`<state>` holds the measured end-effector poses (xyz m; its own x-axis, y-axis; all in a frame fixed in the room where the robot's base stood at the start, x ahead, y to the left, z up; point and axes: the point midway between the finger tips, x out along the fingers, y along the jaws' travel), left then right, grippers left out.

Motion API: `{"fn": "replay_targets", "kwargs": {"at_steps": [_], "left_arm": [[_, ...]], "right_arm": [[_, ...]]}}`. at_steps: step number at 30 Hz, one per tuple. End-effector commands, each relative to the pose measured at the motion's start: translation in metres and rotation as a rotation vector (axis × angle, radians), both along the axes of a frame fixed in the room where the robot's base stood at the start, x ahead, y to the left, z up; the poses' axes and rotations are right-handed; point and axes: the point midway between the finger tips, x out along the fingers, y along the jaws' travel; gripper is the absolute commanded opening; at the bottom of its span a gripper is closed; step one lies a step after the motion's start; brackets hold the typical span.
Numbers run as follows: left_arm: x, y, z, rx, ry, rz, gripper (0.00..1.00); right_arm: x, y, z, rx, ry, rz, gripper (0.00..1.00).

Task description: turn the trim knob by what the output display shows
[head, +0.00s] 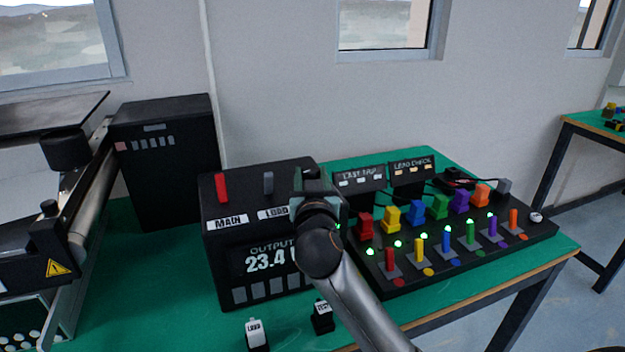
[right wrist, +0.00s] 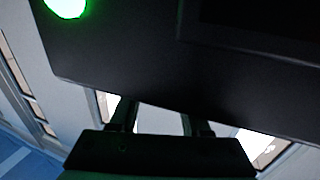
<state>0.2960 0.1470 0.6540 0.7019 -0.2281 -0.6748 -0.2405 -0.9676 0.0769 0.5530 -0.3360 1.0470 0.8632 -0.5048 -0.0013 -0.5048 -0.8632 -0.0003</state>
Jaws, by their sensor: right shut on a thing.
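The output display (head: 271,260) on the front of the black control box (head: 222,262) reads 23.4, with the unit after it partly covered by my right arm. The box also carries a red lever (head: 221,187) above a MAIN label and a grey lever (head: 268,183) above a LOAD label. My right gripper (head: 318,192) is at the box's right end, beside the LOAD label, shut on what appears to be the trim knob. The knob itself is hidden in both views. The right wrist view shows the fingers (right wrist: 158,118) against the dark box. My left gripper is out of view.
A black panel (head: 480,262) with coloured plugs, levers and lit green lamps stands to the right. Two small tagged blocks (head: 256,333) (head: 322,316) lie in front of the box on the green tabletop (head: 180,305). A conveyor (head: 93,208) stands at the left.

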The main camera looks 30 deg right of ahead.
Motion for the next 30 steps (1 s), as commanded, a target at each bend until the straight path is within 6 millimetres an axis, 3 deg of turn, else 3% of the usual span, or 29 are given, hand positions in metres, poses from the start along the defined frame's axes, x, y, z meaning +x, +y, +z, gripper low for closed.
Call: {"fn": "replay_targets", "kwargs": {"at_steps": [12,26,27,30], "left_arm": [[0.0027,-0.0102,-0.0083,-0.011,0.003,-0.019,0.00],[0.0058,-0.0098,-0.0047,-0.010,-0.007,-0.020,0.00],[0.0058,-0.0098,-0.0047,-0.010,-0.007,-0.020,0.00],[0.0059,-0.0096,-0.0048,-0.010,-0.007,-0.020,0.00]], "right_arm": [[0.0018,0.0023,-0.0009,0.000,0.000,-0.148,0.00],[0.0017,0.0019,0.0004,-0.002,-0.001,-0.161,0.00],[0.0017,0.0018,0.0004,-0.002,-0.001,-0.160,0.51],[0.0016,0.0018,0.0004,-0.002,-0.001,-0.160,0.63]]}}
